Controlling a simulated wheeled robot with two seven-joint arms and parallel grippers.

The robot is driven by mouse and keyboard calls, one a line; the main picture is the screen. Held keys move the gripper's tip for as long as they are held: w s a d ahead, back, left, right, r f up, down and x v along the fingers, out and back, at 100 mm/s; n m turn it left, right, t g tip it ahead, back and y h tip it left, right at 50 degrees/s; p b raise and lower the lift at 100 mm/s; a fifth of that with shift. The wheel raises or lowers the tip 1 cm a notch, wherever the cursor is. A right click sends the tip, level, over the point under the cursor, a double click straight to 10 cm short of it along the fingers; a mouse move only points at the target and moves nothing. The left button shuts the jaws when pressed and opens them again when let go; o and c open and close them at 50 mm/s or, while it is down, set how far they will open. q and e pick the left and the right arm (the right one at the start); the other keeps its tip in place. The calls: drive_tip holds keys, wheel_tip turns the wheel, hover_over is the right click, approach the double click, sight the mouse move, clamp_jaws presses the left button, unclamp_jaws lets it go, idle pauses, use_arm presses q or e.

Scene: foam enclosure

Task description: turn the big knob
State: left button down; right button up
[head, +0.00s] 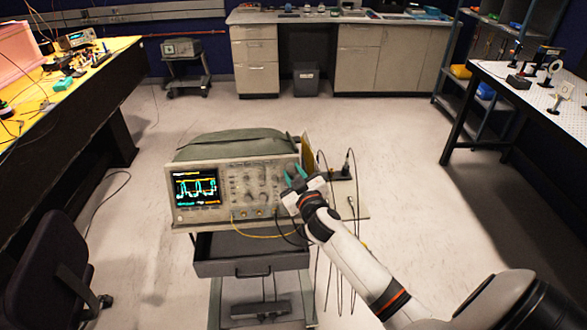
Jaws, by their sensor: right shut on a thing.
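An oscilloscope (238,187) with a lit screen (197,188) stands on a cart in front of me. Its front panel carries several small knobs right of the screen. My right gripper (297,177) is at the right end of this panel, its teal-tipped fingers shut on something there. The big knob cannot be made out; the gripper and hand cover that part of the panel. My left gripper is not in the picture.
The cart has an open drawer (252,262) below the oscilloscope. Cables hang by my right arm. A workbench (95,85) is on the left, a chair (45,270) at lower left, and a white perforated table (540,95) on the right. Floor between is clear.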

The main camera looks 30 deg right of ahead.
drive_tip(key=n+y+p, duration=0.2)
drive_tip(key=n+p, duration=0.1)
drive_tip(key=shift+d+r+n, duration=0.15)
drive_tip(key=shift+r+n, duration=0.15)
drive_tip(key=shift+r, duration=0.05)
drive_tip(key=shift+f+n+g+y+p, duration=0.15)
drive_tip(key=shift+n+g+y+p, duration=0.25)
drive_tip(key=shift+n+p, duration=0.65)
drive_tip(key=o, duration=1)
drive_tip(key=shift+s, duration=0.1)
drive_tip(key=s+a+r+b, duration=0.1)
drive_tip(key=s+b, duration=0.1)
drive_tip(key=s, duration=0.9)
drive_tip(key=shift+s+a+r, duration=0.15)
drive_tip(key=shift+s+r, duration=0.2)
drive_tip(key=shift+r, duration=0.05)
